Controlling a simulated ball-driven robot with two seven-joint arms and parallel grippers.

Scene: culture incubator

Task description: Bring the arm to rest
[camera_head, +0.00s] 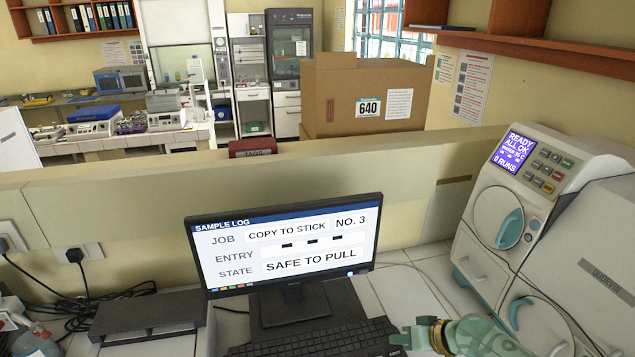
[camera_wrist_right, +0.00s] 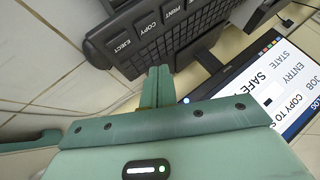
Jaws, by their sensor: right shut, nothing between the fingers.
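My right gripper (camera_head: 400,338) is at the bottom of the head view, at the right end of the black keyboard (camera_head: 300,342). In the wrist view its two green fingers (camera_wrist_right: 156,86) are together, with nothing between them. The keyboard there shows large keys marked EJECT, COPY and PRINT (camera_wrist_right: 140,35) just beyond the fingertips. I cannot tell whether the fingertips touch it. The monitor (camera_head: 285,245) reads SAMPLE LOG, COPY TO STICK, NO. 3 and SAFE TO PULL. My left gripper is not in view.
A white incubator (camera_head: 545,150) with a screen reading READY ALL OK stands right of the monitor. A dark flat box (camera_head: 148,318) and black cables (camera_head: 75,300) lie left. A low partition (camera_head: 110,215) runs behind the desk. Tiled desk shows between monitor and incubator.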

